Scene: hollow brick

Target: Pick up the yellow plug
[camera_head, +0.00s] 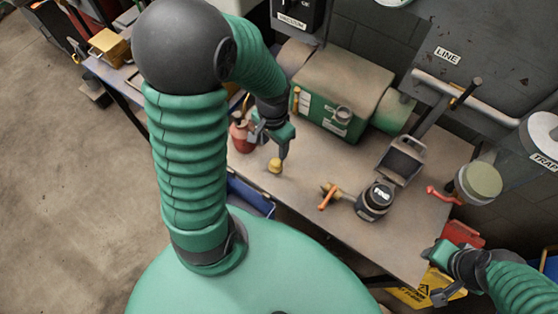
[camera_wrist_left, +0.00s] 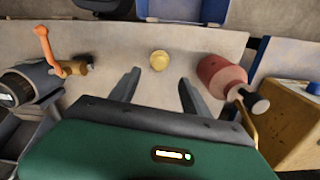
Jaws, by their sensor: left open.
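The yellow plug (camera_head: 275,166) stands on the workbench near its front left edge. It also shows in the left wrist view (camera_wrist_left: 159,60), a small round yellow piece seen from above, centred between the fingers and beyond their tips. My left gripper (camera_head: 283,154) points down right over the plug. In the left wrist view its two fingers (camera_wrist_left: 158,80) are spread, with nothing between them. My right gripper (camera_head: 436,276) is at the lower right, past the bench's right end and far from the plug; whether its jaws are apart is unclear.
A red bottle (camera_wrist_left: 222,76) stands close beside the left gripper. A valve with an orange handle (camera_head: 328,196) and a black round device (camera_head: 375,200) lie to the right. A green box (camera_head: 342,85) stands behind. A blue bin (camera_head: 250,197) is below the bench's front edge.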

